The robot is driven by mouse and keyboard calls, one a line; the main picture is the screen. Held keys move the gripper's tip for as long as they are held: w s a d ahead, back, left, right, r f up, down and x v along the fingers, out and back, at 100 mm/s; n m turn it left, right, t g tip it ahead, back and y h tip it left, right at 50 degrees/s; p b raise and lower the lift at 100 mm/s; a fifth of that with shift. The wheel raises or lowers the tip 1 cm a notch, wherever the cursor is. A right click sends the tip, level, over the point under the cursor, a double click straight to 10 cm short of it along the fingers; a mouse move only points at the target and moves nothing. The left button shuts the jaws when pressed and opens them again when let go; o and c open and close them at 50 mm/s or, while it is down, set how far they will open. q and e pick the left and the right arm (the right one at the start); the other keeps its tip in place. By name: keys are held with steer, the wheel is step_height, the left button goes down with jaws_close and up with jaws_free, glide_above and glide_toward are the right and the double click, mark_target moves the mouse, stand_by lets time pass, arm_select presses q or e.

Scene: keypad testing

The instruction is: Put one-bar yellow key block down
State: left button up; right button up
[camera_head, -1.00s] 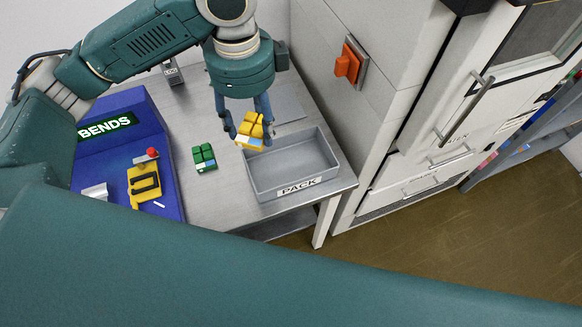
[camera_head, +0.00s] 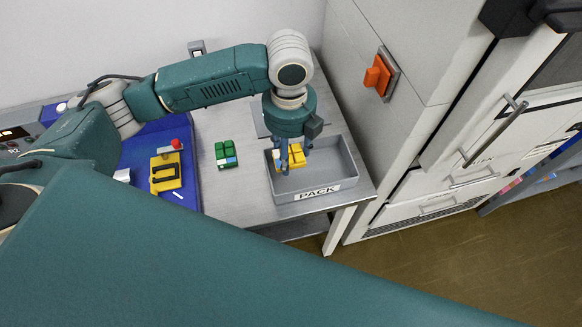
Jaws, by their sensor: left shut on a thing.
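The yellow key block (camera_head: 297,158) is held in my left gripper (camera_head: 291,163). The gripper points down and is shut on the block, over the inside of the grey tray (camera_head: 343,168) labelled PACK. The fingers partly cover the block, so its bar marking is not readable. I cannot tell whether the block touches the tray floor. My right gripper is not in view.
A green key block (camera_head: 226,153) sits on the metal table (camera_head: 229,200) left of the tray. A blue BENDS fixture with a yellow part (camera_head: 165,172) and a red knob (camera_head: 176,143) is further left. An orange wall switch (camera_head: 376,75) and white cabinet (camera_head: 440,160) stand to the right.

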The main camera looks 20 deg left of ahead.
mark_target(290, 154)
arm_select(q)
step_height(290, 154, down, 9)
steer(key=shift+r+p, duration=0.2)
steer(key=shift+p, duration=0.1)
steer(key=shift+f, duration=0.15)
steer(key=o, duration=1.2)
steer(key=shift+c, duration=0.2)
steer(key=shift+r, duration=0.3)
step_height(290, 154, up, 12)
steer(key=shift+f+b, duration=0.1)
steer(key=shift+b, duration=0.7)
steer(key=shift+s+f, duration=0.1)
